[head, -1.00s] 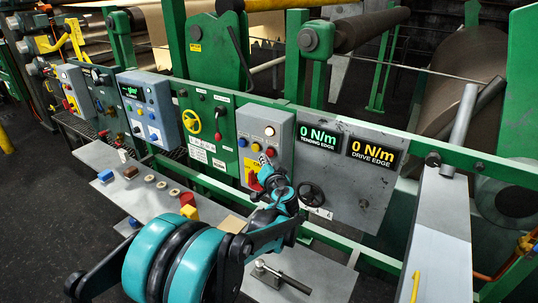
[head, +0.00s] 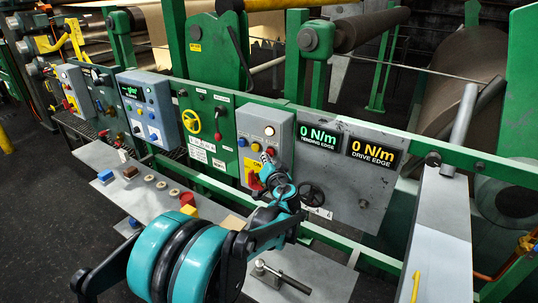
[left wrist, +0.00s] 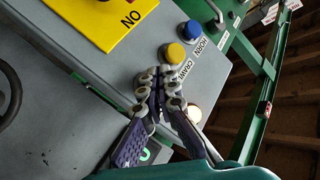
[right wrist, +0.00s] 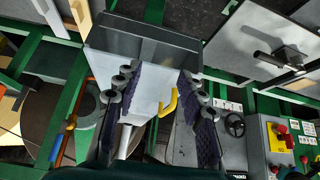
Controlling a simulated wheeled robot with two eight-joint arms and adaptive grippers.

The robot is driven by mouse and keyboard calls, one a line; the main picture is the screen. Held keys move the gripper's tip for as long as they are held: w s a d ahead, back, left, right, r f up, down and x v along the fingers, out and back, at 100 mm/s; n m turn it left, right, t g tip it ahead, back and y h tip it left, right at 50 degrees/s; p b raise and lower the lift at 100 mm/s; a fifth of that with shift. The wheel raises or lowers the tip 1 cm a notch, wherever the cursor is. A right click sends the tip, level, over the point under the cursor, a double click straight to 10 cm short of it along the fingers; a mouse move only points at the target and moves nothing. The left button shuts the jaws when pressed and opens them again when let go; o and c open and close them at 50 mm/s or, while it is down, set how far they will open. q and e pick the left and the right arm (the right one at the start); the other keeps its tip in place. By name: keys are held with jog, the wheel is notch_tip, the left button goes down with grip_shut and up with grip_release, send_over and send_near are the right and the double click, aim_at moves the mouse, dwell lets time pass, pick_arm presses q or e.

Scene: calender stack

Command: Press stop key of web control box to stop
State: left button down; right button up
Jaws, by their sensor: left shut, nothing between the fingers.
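The web control box (head: 262,125) is a grey box on the green rail in the head view. It has a lamp, a yellow plate with a red switch, and a row of buttons. In the left wrist view, the blue HORN button (left wrist: 190,30) and yellow CRAWL button (left wrist: 173,54) show beside the yellow plate (left wrist: 105,18). My left gripper (head: 267,156) is shut and empty at the right end of this row; its fingertips (left wrist: 161,78) cover the spot beyond CRAWL. I see no stop key and cannot tell about contact. My right gripper (right wrist: 160,85) is open and empty.
A grey panel with two torque displays (head: 318,136) is right of the box. A black handwheel (head: 312,194) sits below. A grey shelf (head: 145,199) with small blocks runs in front. In the right wrist view, a yellow handle (right wrist: 168,103) shows between my fingers.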

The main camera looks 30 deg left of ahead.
pick_arm(q)
jog(key=shift+w, duration=0.5)
dwell(0.8)
jog(key=shift+s, duration=0.95)
jog(key=s, duration=0.5)
jog(key=shift+a, duration=0.2)
dwell(0.6)
